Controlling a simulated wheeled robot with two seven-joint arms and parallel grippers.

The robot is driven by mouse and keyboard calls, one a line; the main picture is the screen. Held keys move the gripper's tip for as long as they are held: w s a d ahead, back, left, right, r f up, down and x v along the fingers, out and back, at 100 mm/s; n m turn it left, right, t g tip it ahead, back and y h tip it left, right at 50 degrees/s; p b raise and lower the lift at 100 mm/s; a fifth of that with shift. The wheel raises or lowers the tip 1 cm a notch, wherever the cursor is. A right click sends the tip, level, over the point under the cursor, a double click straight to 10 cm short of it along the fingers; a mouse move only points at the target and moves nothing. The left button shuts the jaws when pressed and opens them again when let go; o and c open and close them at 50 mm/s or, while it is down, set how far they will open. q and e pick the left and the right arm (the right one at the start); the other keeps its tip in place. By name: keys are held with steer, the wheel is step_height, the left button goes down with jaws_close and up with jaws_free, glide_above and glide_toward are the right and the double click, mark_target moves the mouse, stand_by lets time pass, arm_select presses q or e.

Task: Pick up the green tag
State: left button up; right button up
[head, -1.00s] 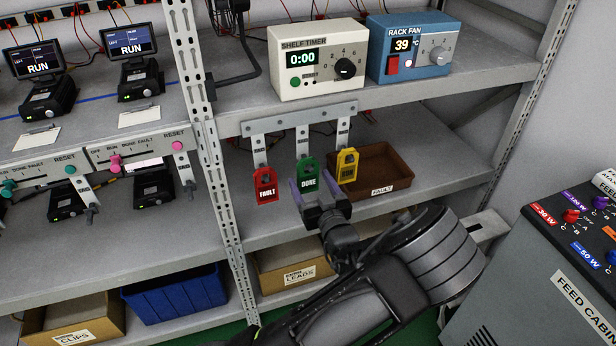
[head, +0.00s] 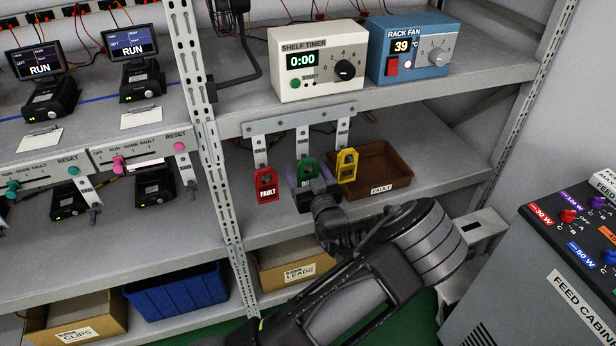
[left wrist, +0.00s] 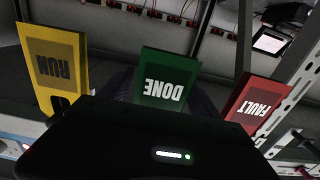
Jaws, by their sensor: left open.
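The green DONE tag (head: 307,168) hangs on the middle hook of the grey rail, between the red FAULT tag (head: 266,184) and the yellow tag (head: 346,165). My left gripper (head: 307,185) is open in front of it, a purple finger showing at its left side; the gripper body hides the tag's lower part. In the left wrist view the green tag (left wrist: 165,80) appears upside down, straight ahead above the gripper's dark housing, with the fingers dim on either side. Contact cannot be told. My right gripper is not in view.
The yellow RUN tag (left wrist: 57,70) and red tag (left wrist: 250,105) flank the green one closely. A brown FAULT tray (head: 400,166) stands right on the same shelf. The hook rail (head: 270,124) is above. A perforated upright (head: 222,200) is at left; a feed cabinet (head: 545,290) is lower right.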

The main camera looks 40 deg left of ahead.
arm_select(q)
steer(key=shift+c, duration=0.4)
steer(key=c, duration=1.3)
steer(key=shift+r, duration=0.1)
steer(key=shift+c, duration=0.2)
steer(key=shift+r, duration=0.45)
steer(key=shift+d+r, duration=0.15)
steer(key=shift+r, duration=0.05)
steer(key=b+v, duration=0.2)
steer(key=v, duration=1.5)
steer(key=shift+s+d, duration=0.25)
steer(key=shift+d, duration=0.05)
steer(key=shift+r, duration=0.2)
steer(key=shift+r+p, duration=0.3)
steer(key=shift+r, duration=0.15)
